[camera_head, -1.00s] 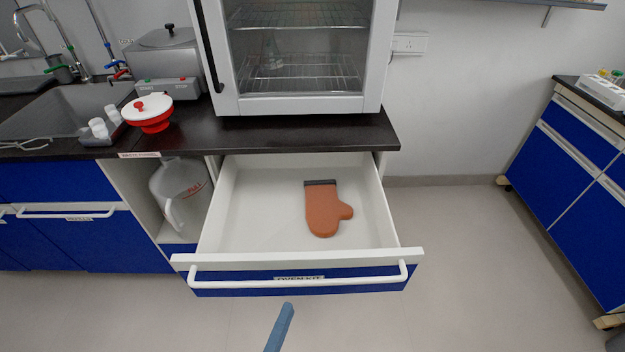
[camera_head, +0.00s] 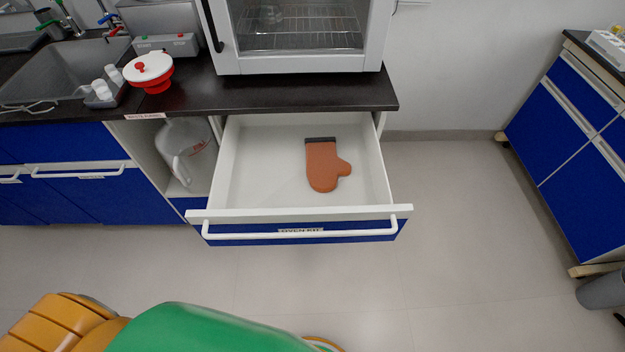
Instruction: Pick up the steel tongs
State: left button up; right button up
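A thin, pale, looped metal-like item (camera_head: 28,108) lies on the dark counter at the far left, at the front of the sink. It may be the steel tongs, but it is too small to tell for sure. No other tongs show. Neither of my grippers is in view. An orange and green arm part shows large at the bottom left, with no fingers visible.
An open drawer (camera_head: 250,214) labelled oven kit holds an orange oven mitt (camera_head: 322,168). On the counter are a red and white pot (camera_head: 150,72) and a grey sink (camera_head: 70,72). A clear jug (camera_head: 188,155) stands on a shelf. The floor right of the drawer is free.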

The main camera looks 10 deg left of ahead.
aim_at(21, 108)
jog(key=u, duration=2.15)
jog(key=i+j+z, duration=0.35)
jog(key=i+j, duration=0.2)
jog(key=i, duration=0.2)
jog(key=i+j+z, duration=0.4)
jog(key=i+j, duration=0.25)
jog(key=j, duration=0.1)
